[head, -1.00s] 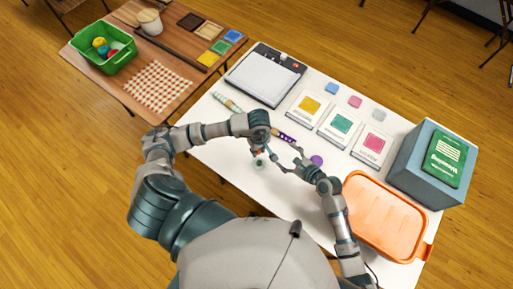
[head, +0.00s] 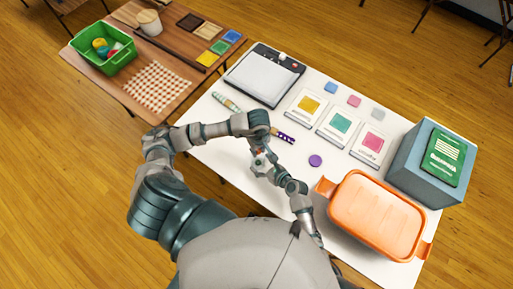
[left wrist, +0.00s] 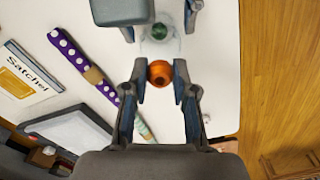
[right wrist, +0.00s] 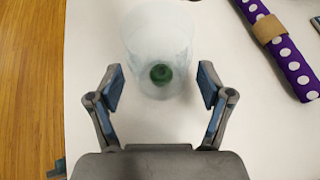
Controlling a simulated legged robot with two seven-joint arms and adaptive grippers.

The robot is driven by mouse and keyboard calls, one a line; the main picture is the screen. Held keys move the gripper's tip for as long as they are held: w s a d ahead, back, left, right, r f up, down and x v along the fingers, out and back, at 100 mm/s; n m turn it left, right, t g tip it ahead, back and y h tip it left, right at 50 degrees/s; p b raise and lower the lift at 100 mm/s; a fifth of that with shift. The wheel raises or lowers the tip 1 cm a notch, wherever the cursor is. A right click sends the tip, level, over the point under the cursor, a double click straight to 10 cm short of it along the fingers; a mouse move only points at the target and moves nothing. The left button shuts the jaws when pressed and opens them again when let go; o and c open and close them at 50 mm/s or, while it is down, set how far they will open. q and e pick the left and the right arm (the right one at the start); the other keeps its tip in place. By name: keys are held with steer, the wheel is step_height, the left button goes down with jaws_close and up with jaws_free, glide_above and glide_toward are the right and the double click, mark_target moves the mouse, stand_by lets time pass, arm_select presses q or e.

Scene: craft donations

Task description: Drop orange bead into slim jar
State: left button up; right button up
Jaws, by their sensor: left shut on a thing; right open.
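The orange bead (left wrist: 160,73) is held between the fingertips of my left gripper (left wrist: 160,76), which is shut on it. The slim jar (right wrist: 158,40) is clear and frosted, with a green bead (right wrist: 161,74) at its bottom. In the left wrist view the jar (left wrist: 160,45) is just beyond the orange bead, which appears apart from it. My right gripper (right wrist: 158,88) is open, its fingers on either side of the jar's near end; I see gaps between fingers and jar. In the head view the arms mostly hide the jar.
A purple dotted roll (right wrist: 280,45) lies beside the jar. A purple disc (head: 315,160), an orange container (head: 375,215) and a blue-grey box (head: 425,165) are to the right on the white table.

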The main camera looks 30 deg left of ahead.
arm_select(q)
steer(key=shift+d, duration=0.25)
arm_select(e)
steer(key=shift+w+a+f, duration=0.2)
steer(key=shift+a+f, duration=0.1)
steer(key=shift+a, duration=0.2)
arm_select(q)
steer(key=shift+a, duration=0.15)
steer(key=shift+a, duration=0.15)
arm_select(e)
steer(key=shift+a, duration=0.2)
arm_select(q)
steer(key=shift+a, duration=0.1)
arm_select(e)
steer(key=shift+a+f, duration=0.1)
steer(key=c, duration=0.8)
arm_select(q)
steer(key=shift+s+d+f, duration=0.1)
steer(key=shift+d, duration=0.5)
arm_select(e)
steer(key=shift+o, duration=0.2)
steer(key=shift+d, duration=0.3)
arm_select(q)
steer(key=shift+a, duration=0.35)
arm_select(e)
steer(key=shift+a, duration=0.3)
